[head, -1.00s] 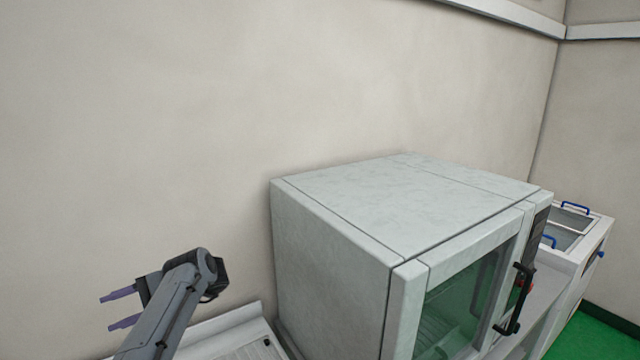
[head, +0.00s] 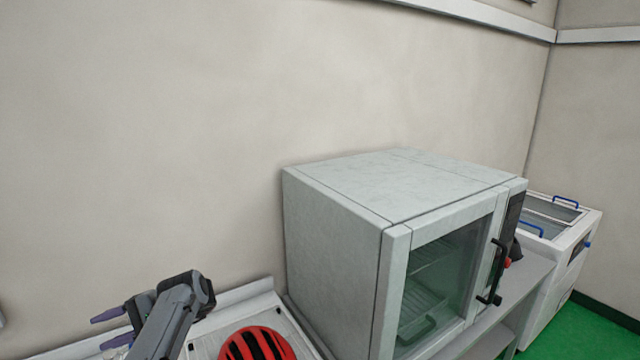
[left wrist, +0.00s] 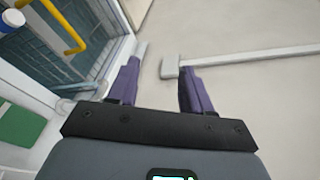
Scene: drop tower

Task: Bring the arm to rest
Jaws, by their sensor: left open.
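My left gripper (head: 112,328) is at the lower left of the head view, with its purple fingers pointing left. In the left wrist view my left gripper (left wrist: 158,85) has its two purple fingers spread apart, with nothing between them. It is open and empty. My left arm comes up from the bottom edge, in front of the pale wall. My right gripper does not show in either view.
A grey oven-like cabinet (head: 340,235) with a glass door stands right of my left arm. A red helmet (head: 256,344) lies on a white surface (head: 204,340) beside it. A white unit with blue handles (head: 562,238) stands farther right. A yellow rail (left wrist: 62,24) shows in the wrist view.

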